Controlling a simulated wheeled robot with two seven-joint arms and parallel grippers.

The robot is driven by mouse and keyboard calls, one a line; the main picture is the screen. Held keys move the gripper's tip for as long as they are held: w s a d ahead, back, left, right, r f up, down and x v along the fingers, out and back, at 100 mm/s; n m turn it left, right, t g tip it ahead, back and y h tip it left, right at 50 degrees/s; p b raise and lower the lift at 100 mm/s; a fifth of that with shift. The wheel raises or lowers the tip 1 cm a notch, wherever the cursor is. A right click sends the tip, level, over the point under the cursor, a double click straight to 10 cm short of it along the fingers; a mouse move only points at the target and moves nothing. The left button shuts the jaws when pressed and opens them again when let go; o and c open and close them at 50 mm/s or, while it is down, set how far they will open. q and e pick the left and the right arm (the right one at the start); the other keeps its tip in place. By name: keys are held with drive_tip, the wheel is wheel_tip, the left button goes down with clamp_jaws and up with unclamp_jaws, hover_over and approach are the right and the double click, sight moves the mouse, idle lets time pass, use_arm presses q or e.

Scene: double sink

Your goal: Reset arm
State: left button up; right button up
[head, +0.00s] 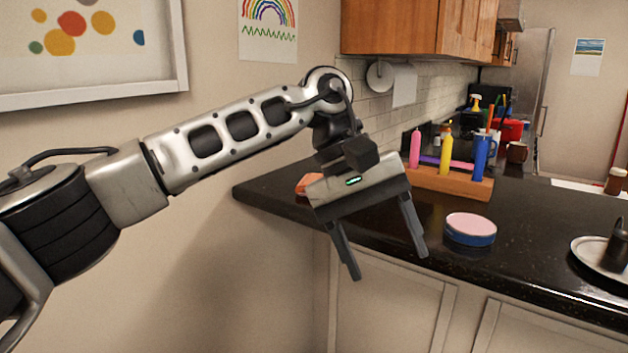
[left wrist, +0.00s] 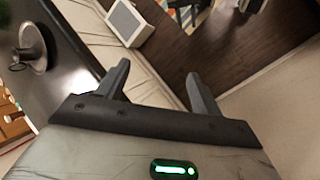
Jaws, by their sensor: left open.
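My left gripper (head: 390,268) is open and empty. In the head view its arm reaches in from the left, and its two fingers point down in front of the counter's left end. In the left wrist view the fingers (left wrist: 157,88) are spread apart with nothing between them. Beyond them are the light cabinet fronts and the dark floor. My right gripper is not in either view.
The black counter (head: 540,265) holds a pink-topped blue round container (head: 470,229), a wooden rack (head: 445,182) with colourful bottles, and a plate (head: 600,258) at right. An orange item (head: 308,185) sits partly behind the gripper. A wall stands at left.

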use_arm(q)
drive_tip(key=s+d+f+n+g+h, duration=0.3)
drive_tip(key=s+d+n+g+h, duration=0.3)
drive_tip(key=d+h, duration=0.25)
drive_tip(key=w+a+f+m+t+y, duration=0.1)
drive_tip(key=w+a+f+m+t, duration=0.3)
drive_tip(key=a+f+m+t, duration=0.65)
drive_tip(key=w+a+f+m+t, duration=0.3)
drive_tip(key=a+f+m+t, duration=0.25)
drive_tip(key=m+t, duration=0.95)
drive_tip(key=s+a+f+n+g+y, duration=0.3)
drive_tip(key=s+a+f+n+y, duration=0.1)
drive_tip(key=s+a+f+n, duration=0.3)
drive_tip(key=s+a+f+n+g+y, duration=0.3)
drive_tip(key=s+a+f+n+y, duration=0.2)
drive_tip(key=s+a+f+n, duration=0.3)
wheel_tip(320, 180, down, 5)
drive_tip(key=s+n, duration=0.1)
drive_tip(key=n, duration=0.2)
drive_tip(key=shift+a, duration=0.2)
